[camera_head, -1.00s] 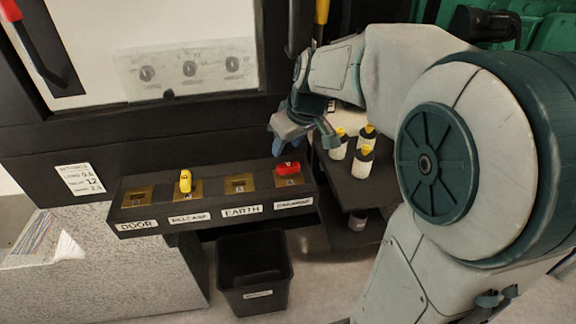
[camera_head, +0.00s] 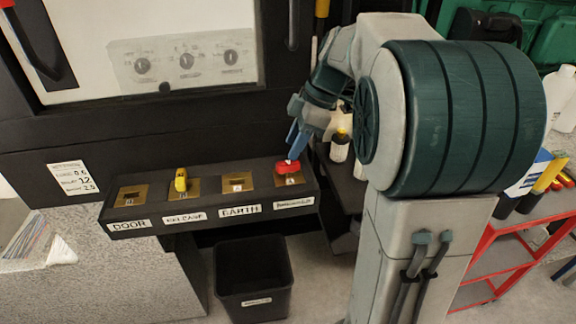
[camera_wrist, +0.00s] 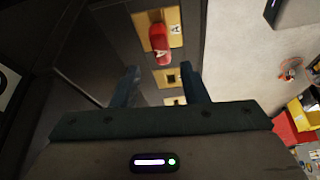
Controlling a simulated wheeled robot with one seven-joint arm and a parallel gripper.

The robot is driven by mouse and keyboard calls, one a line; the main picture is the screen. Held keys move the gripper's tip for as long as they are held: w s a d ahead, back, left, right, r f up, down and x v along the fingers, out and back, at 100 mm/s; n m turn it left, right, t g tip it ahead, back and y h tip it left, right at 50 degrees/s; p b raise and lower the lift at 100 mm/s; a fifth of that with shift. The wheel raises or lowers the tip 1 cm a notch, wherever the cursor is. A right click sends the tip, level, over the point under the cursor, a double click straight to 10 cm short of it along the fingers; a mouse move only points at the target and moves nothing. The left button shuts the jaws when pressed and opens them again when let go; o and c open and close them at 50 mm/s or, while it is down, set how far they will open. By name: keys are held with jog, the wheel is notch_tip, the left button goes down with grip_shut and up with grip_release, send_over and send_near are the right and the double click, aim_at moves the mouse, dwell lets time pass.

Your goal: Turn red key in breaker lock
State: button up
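The red key (camera_head: 288,167) sits in the rightmost lock plate of the black key shelf (camera_head: 205,216); that slot's label is too blurred to read surely. In the wrist view the red key (camera_wrist: 159,42) stands ahead of my gripper, beyond and roughly between the fingertips. My gripper (camera_head: 297,142) is just above and beside the red key in the head view. In the wrist view my gripper (camera_wrist: 158,75) has its two fingers spread with nothing between them. Whether a finger touches the key cannot be told.
A yellow key (camera_head: 181,180) is in the second plate; the DOOR and EARTH plates look empty. A black bin (camera_head: 254,280) stands below the shelf. White bottles (camera_head: 340,148) stand right of the shelf. A red cart (camera_head: 497,262) is at the right.

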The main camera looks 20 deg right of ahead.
aim_at(287, 162)
jog(key=shift+d+f+n, duration=0.2)
jog(key=shift+d+n, duration=0.1)
jog(key=shift+n, duration=0.3)
jog(key=b+x, duration=0.4)
jog(key=x, duration=0.1)
jog(key=shift+a+f+b, duration=0.15)
jog(key=shift+b, duration=0.15)
